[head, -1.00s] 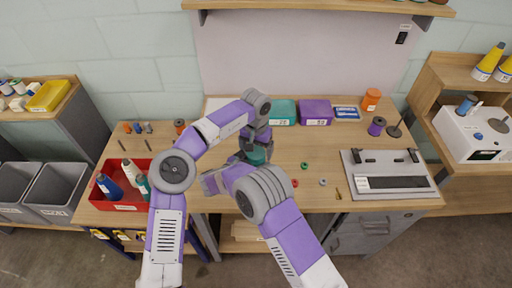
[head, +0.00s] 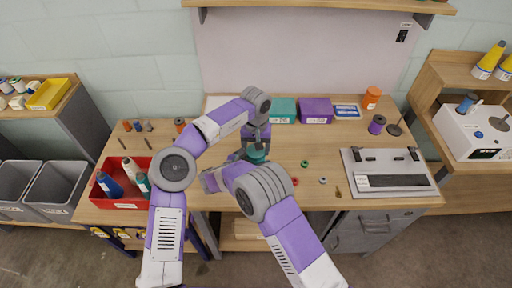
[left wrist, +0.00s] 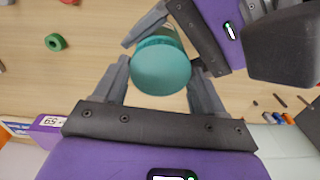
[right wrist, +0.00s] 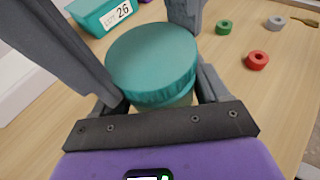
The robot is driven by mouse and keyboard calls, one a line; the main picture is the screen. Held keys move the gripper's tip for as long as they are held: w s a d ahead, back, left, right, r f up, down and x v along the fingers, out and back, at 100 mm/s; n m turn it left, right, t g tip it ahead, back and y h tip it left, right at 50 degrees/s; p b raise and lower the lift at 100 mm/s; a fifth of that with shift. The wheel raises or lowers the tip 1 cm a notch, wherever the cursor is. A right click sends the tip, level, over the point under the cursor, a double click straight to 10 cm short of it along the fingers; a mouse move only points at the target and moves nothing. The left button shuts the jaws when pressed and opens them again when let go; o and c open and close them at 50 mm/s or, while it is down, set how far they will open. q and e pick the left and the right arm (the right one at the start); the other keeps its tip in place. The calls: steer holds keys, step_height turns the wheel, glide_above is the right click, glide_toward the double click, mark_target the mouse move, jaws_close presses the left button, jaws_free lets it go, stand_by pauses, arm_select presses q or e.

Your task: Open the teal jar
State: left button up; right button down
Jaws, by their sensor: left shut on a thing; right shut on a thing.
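The teal jar stands upright at the middle of the bench, largely hidden by my arms in the head view. Its round teal lid (head: 257,156) shows there between my grippers. My left gripper (left wrist: 160,85) comes from above with its fingers on opposite sides of the lid (left wrist: 160,68), shut on it. My right gripper (right wrist: 155,95) comes from the side, low down, with its fingers around the jar's pale body (right wrist: 180,101), shut on it. The lid also fills the middle of the right wrist view (right wrist: 152,58). I cannot tell whether the lid is loose.
A teal box (head: 284,111) and a purple box (head: 316,111) stand behind the jar. Green (head: 305,163), red (head: 295,181) and grey (head: 323,181) rings lie to its right. A red bin with bottles (head: 125,206) is at the left, a grey device (head: 390,187) at the right.

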arm_select(q)
steer(key=o, duration=1.2)
steer(key=shift+c, duration=0.2)
steer(key=shift+r, duration=2.25)
arm_select(e)
jaws_free()
